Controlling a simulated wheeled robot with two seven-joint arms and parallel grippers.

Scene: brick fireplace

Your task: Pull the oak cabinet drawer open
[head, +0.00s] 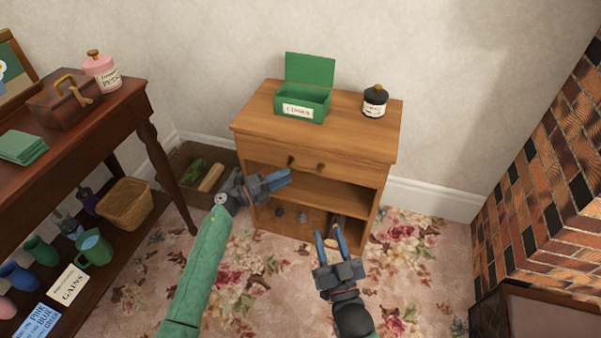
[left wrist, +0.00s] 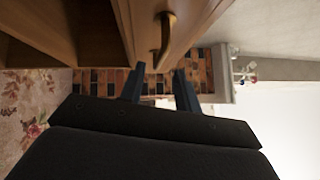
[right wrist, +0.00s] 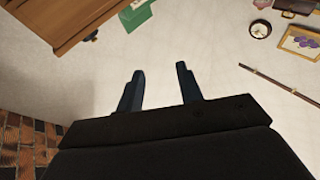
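The oak cabinet (head: 365,140) stands against the wall, its drawer (head: 345,172) shut under the top.
A green open box (head: 302,104) and a dark jar (head: 375,102) stand on the cabinet. Open shelves with small items lie below the drawer. A dark side table (head: 110,95) is at left, a basket (head: 188,160) beside the cabinet, a brick fireplace (head: 540,180) at right.

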